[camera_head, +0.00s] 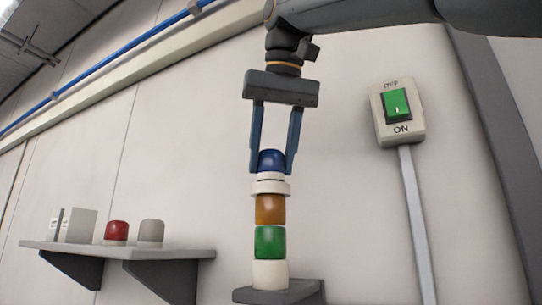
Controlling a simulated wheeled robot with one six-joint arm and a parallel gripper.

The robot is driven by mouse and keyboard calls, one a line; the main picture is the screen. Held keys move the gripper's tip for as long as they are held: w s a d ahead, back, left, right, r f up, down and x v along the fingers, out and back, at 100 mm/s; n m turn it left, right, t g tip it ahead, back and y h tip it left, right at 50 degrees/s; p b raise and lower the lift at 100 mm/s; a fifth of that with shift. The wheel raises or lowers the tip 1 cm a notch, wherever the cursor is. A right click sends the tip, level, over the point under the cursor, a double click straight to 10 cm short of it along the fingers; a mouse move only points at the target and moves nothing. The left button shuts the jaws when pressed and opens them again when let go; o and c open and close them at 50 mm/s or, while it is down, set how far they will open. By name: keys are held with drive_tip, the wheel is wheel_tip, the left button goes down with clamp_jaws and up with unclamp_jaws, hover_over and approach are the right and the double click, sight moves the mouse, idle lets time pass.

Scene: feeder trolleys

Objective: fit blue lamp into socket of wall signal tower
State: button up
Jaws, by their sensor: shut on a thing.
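The blue lamp (271,161) is a short domed cap with a white base. My gripper (272,165) comes down from above with one finger on each side of the lamp and is shut on it. The lamp stands upright over the wall signal tower (270,242), in line with it. The tower has a white bottom, a green section, an amber section and a white ring-shaped top (271,188). The lamp's white base is at or just above this ring. I cannot tell whether it is seated. The inside of the socket is hidden.
The tower stands on a small grey wall bracket (282,293). A grey shelf (120,251) at left holds a red lamp (116,231), a grey lamp (151,231) and a light box-like holder (75,226). A switch box (398,112) with a conduit is at right.

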drive_tip(key=shift+f+b, duration=0.6)
drive_tip(key=shift+f, duration=0.3)
drive_tip(key=o, duration=1.1)
drive_tip(key=shift+o, duration=0.3)
drive_tip(key=shift+s+r, duration=0.1)
drive_tip(key=shift+r, duration=0.3)
drive_tip(key=p+v, duration=0.1)
drive_tip(key=v, duration=0.6)
drive_tip(key=shift+f, duration=0.1)
drive_tip(key=shift+s, duration=0.1)
